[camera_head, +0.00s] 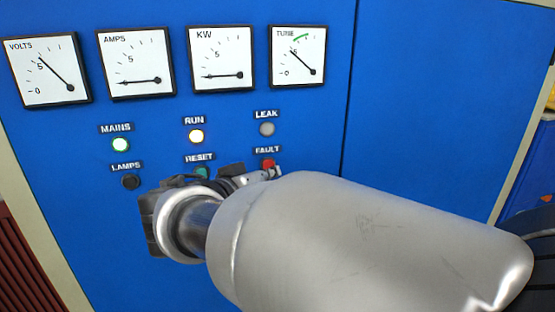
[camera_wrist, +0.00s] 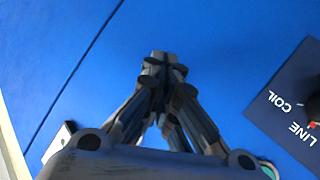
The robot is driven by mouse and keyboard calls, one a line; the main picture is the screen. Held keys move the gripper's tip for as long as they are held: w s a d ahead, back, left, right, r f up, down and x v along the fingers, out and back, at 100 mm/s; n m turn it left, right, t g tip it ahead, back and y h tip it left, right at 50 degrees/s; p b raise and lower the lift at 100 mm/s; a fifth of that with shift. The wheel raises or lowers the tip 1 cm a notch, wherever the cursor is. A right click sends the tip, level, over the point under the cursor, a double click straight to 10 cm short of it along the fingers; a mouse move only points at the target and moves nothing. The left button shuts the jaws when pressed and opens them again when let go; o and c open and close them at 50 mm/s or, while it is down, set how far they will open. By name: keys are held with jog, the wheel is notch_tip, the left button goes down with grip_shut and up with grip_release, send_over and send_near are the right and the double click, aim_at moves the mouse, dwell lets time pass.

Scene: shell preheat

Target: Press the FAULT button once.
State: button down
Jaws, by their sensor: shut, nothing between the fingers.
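The red FAULT button (camera_head: 267,163) sits under its label on the blue panel (camera_head: 220,115) in the head view. Its lower part is hidden by my gripper (camera_head: 276,173). The fingertips look very close to the button's lower right; I cannot tell whether they touch it. In the wrist view my gripper (camera_wrist: 163,62) is shut and empty, pointing at the blue panel, and the FAULT button is not visible there. The LEAK lamp (camera_head: 267,129) above FAULT is grey.
The RESET button (camera_head: 202,172) is left of FAULT, partly hidden by my gripper. The black LAMPS button (camera_head: 130,182) is further left. A dark LINE COIL plate (camera_wrist: 280,115) lies right in the wrist view.

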jog(key=shift+w, duration=0.1)
dwell(0.3)
jog(key=shift+w+a+b, duration=0.15)
jog(key=shift+w+b, duration=0.15)
jog(key=shift+b, duration=0.3)
jog(key=shift+w+a+b, duration=0.1)
jog(key=shift+w+b, duration=0.2)
jog(key=shift+w, duration=0.1)
dwell(0.4)
jog(key=shift+s, duration=0.1)
jog(key=shift+s+d+b, duration=0.25)
jog(key=shift+s+b, duration=0.45)
jog(key=shift+b, duration=0.2)
